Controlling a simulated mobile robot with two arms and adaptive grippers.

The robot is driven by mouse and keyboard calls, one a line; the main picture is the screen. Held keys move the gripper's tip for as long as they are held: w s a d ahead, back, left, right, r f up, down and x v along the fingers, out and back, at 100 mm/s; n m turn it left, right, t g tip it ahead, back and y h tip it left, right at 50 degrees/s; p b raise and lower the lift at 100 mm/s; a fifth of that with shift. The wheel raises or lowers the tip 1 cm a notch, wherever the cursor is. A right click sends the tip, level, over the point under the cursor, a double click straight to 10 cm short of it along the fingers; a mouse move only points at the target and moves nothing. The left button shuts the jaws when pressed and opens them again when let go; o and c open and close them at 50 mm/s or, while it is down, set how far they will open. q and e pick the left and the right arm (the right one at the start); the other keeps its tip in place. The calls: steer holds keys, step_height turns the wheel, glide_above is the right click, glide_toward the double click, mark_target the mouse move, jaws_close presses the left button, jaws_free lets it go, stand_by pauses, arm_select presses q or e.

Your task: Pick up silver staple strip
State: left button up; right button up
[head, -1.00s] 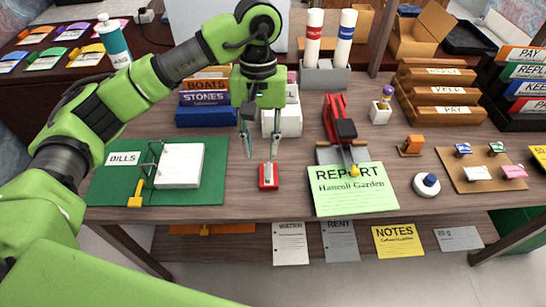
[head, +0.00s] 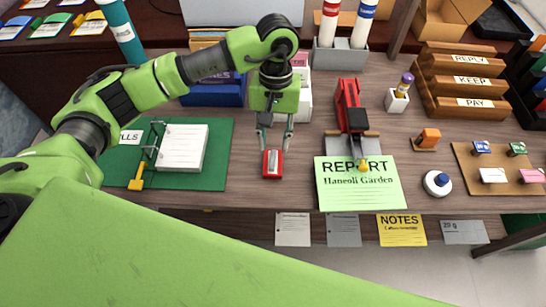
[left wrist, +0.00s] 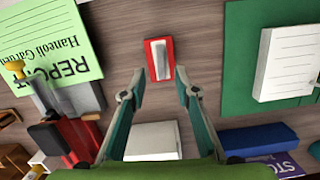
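The silver staple strip (head: 273,161) lies in a small red tray (head: 272,176) near the front of the desk. In the left wrist view the strip (left wrist: 158,60) sits in the red tray (left wrist: 149,46), just beyond the fingertips. My left gripper (head: 274,142) points down, just behind and above the tray, with its fingers apart and nothing between them. In the left wrist view its fingers (left wrist: 154,84) spread to either side of the tray's near end. Whether the tips touch the tray is unclear. My right gripper is not in view.
A green mat (head: 215,180) with a paper stack (head: 182,147) lies left. A red stapler (head: 350,108) and green report sheet (head: 358,190) are right. A white box (left wrist: 153,141) and blue box (head: 215,97) stand behind. Bare wood surrounds the tray.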

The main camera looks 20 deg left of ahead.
mark_target(273, 159)
arm_select(q)
steer(key=shift+s+f, duration=0.15)
steer(key=shift+f, duration=0.3)
steer(key=f, duration=0.1)
steer(key=f+p, duration=0.1)
steer(key=f, duration=0.1)
steer(key=shift+s+f+p, duration=0.2)
steer(key=shift+s+p, duration=0.05)
steer(key=shift+p, duration=0.05)
steer(key=shift+f, duration=0.35)
jaws_close()
steer(key=shift+r, duration=0.1)
